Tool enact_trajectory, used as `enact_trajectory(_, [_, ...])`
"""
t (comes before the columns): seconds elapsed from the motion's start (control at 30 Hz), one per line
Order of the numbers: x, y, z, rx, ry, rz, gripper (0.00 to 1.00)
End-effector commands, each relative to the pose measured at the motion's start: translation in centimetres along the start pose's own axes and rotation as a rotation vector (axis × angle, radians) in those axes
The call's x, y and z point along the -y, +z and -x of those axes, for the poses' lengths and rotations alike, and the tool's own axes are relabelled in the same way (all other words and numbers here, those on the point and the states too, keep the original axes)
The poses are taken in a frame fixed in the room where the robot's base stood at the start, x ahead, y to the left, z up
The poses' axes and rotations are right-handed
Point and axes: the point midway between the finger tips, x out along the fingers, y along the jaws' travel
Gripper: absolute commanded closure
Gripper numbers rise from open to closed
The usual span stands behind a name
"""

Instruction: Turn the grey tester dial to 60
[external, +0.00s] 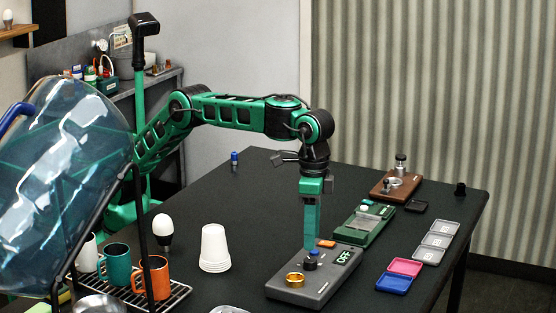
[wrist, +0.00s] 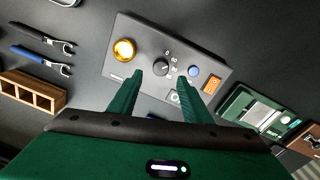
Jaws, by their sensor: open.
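Contact with the dial cannot be told.
A green device (external: 365,222) and a brown one (external: 397,184) stand behind the tester. Pink (external: 405,267) and blue (external: 393,283) trays lie to its right. White cups (external: 214,248) and a rack of mugs (external: 155,277) stand left. Two wrenches (wrist: 40,35) show in the wrist view.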

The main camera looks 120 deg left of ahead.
Motion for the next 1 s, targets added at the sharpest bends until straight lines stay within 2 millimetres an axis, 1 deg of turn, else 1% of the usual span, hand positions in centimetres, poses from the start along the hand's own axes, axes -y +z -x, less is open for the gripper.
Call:
enact_trajectory(0.03, [-0.1, -0.1, 1.0, -0.003, 0.002, 0.0, 0.56])
enact_trajectory(0.1, [-0.1, -0.1, 2.2, -0.003, 0.001, -0.001, 0.56])
enact_trajectory(0.3, [-0.1, -0.2, 4.0, -0.001, 0.0, -0.001, 0.56])
enact_trajectory(0.4, [-0.1, -0.2, 4.5, 0.0, 0.0, -0.001, 0.56])
enact_trajectory(1.0, [-0.1, -0.1, 4.8, 0.0, 0.0, -0.002, 0.56])
